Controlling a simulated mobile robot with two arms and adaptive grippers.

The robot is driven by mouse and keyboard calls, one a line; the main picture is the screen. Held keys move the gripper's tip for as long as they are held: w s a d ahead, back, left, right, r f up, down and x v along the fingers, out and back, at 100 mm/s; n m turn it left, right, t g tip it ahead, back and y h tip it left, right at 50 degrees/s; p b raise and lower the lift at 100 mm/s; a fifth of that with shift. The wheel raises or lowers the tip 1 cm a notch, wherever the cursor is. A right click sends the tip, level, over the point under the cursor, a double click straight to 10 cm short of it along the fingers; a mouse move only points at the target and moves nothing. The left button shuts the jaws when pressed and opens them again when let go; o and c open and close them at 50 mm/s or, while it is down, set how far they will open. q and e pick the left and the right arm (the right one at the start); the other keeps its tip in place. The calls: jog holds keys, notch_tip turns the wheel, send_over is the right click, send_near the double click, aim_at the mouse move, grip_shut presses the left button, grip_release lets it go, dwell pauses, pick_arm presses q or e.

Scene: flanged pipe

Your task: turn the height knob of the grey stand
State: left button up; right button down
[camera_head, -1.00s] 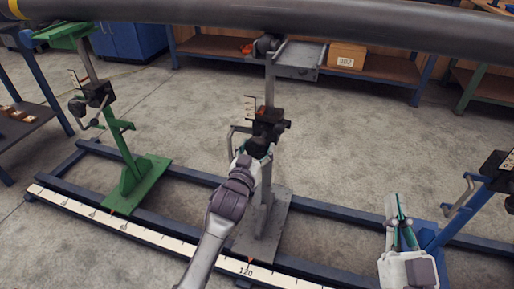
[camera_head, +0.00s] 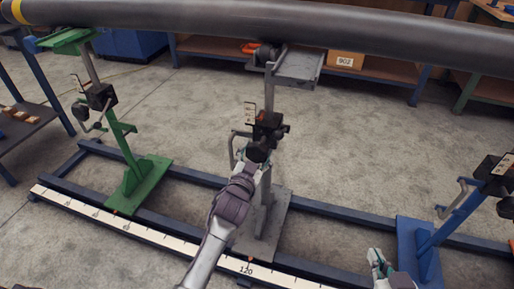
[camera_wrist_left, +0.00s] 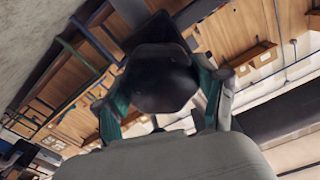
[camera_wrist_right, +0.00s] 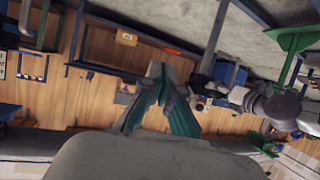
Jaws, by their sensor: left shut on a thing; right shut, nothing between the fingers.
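The grey stand (camera_head: 270,190) stands in the middle of the head view, its head under the dark pipe (camera_head: 300,35). Its black height knob (camera_head: 258,153) sits on the front of the black clamp block (camera_head: 268,126). My left gripper (camera_head: 252,162) reaches it from below and is shut on the knob. In the left wrist view the dark knob (camera_wrist_left: 163,80) lies between the two green-sided fingers (camera_wrist_left: 160,100). My right gripper (camera_head: 377,258) is low at the right, shut and empty, away from the stand. Its fingertips meet in the right wrist view (camera_wrist_right: 160,75).
A green stand (camera_head: 128,150) is at the left and a blue stand (camera_head: 455,215) at the right, near my right gripper. All stand along a blue floor rail with a white scale (camera_head: 150,236). A workbench with a box (camera_head: 345,60) is behind. The floor between is clear.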

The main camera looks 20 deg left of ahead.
pick_arm(q)
jog(key=m+p, duration=0.2)
jog(key=m, duration=0.4)
jog(key=shift+m, duration=2.1)
jog(key=m, duration=0.2)
jog(key=shift+d+f+m, duration=0.1)
jog(key=shift+m, duration=2.5)
pick_arm(e)
jog(key=s+d+f+g+h, duration=0.2)
jog(key=s+d+f+g, duration=0.1)
jog(key=s+f+g, duration=0.4)
jog(key=shift+s+d, duration=0.35)
jog(key=shift+s, duration=0.95)
pick_arm(q)
jog(key=o, duration=1.1)
jog(key=shift+o, duration=0.2)
